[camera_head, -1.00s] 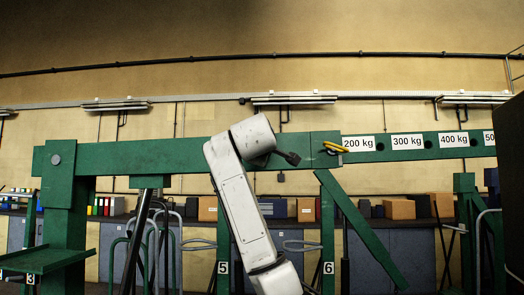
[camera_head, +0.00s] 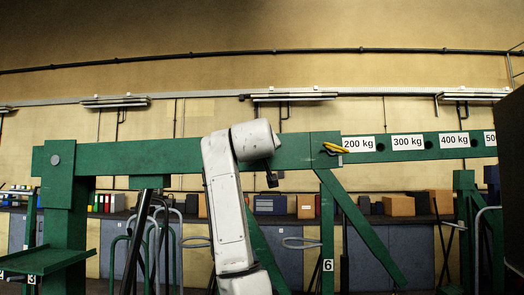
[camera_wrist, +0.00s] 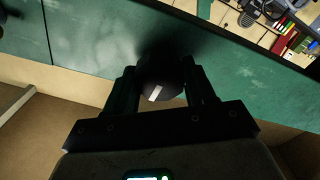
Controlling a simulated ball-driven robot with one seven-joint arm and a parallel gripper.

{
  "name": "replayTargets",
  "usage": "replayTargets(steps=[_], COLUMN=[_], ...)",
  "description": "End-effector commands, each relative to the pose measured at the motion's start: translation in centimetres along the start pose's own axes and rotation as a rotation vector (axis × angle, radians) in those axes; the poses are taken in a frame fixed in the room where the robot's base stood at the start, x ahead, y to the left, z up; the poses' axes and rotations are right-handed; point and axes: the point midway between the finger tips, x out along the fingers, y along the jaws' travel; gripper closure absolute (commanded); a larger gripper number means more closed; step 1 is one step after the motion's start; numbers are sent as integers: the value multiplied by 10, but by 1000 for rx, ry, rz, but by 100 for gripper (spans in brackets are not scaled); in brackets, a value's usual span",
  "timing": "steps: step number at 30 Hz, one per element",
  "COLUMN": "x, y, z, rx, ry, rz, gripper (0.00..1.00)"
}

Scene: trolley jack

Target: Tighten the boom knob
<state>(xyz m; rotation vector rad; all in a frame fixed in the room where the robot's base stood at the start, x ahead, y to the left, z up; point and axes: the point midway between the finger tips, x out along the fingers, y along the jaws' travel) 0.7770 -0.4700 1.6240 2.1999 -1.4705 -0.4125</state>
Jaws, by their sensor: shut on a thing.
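My gripper (camera_wrist: 163,90) is shut on this knob, one finger on each side. In the head view my gripper (camera_head: 272,180) is a small dark shape below my white wrist, at the boom's lower edge. The knob cannot be made out there.
A diagonal green brace (camera_head: 362,230) and a post marked 6 (camera_head: 328,240) stand below. A bench with boxes (camera_head: 397,205) runs along the back wall.

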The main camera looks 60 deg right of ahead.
Motion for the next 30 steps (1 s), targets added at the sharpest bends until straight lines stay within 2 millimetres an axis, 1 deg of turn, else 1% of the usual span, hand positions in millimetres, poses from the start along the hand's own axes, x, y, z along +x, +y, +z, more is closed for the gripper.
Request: replayTargets(steps=[1,7,19,20,26,27,30], x=[2,2,3,3,2,2,1], y=[-1,-1,-2,-2,-1,-1,-1], z=[8,9,9,9,6,6,4], rx=[14,44,48,48,47,47,47], ry=[-20,-21,-21,-21,-14,-13,-11], rz=[0,0,-1,-1,-1,-1,-2], gripper=[76,76,76,43,24,22,22])
